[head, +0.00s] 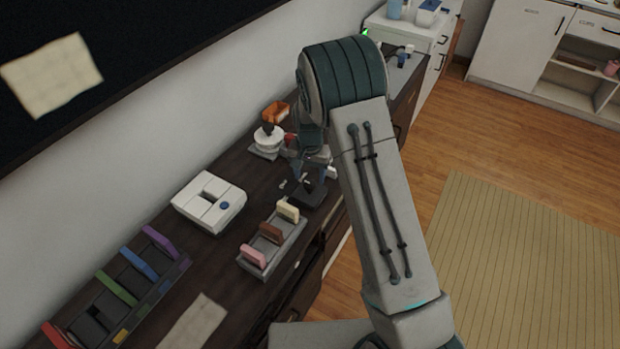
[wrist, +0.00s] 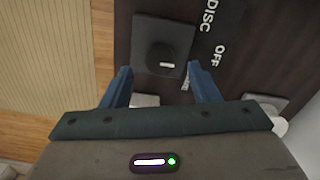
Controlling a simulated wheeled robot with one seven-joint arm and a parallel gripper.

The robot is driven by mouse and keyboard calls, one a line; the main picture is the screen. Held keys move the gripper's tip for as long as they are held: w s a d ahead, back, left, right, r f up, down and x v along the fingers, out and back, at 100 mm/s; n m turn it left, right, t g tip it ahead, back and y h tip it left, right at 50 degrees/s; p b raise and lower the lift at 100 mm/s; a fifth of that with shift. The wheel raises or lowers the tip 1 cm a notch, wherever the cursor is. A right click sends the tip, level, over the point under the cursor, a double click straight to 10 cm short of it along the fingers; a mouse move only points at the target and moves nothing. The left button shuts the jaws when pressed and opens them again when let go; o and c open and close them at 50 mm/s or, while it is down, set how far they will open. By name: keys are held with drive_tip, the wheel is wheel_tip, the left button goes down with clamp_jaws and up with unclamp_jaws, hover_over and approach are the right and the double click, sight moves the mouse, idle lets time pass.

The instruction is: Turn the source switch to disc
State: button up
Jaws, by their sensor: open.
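The source switch shows in the wrist view as a round black knob (wrist: 161,57) on a dark square plate (wrist: 145,30). A short white mark sits on the knob's lower right part. The white words DISC (wrist: 208,15) and OFF (wrist: 220,56) are on the dark top to the right of the plate; another white label by the right finger is partly hidden. My gripper (wrist: 160,72) is open and empty, its blue fingers apart on either side below the knob, not visibly touching it. In the head view the dark plate (head: 307,195) lies under my gripper, and the arm partly hides it.
On the dark cabinet top are a tray (head: 257,268) with pink, brown and cream pieces, a white box with a blue button (head: 208,203), a rack of coloured upright pieces (head: 160,290), and a white stand (head: 268,140) with an orange item behind the gripper. Open floor lies right.

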sight(310, 184)
drive_tip(key=shift+f, duration=1.5)
drive_tip(key=c, duration=1)
drive_tip(key=shift+o, duration=0.2)
drive_tip(key=shift+n, duration=0.3)
drive_tip(key=n+b, duration=0.3)
drive_tip(key=shift+f+n, duration=0.15)
drive_tip(key=shift+n, duration=0.15)
drive_tip(key=n+b, duration=0.2)
drive_tip(key=n, duration=0.2)
drive_tip(key=shift+n, duration=0.3)
drive_tip(key=shift+r+b, duration=0.2)
drive_tip(key=shift+b, duration=0.1)
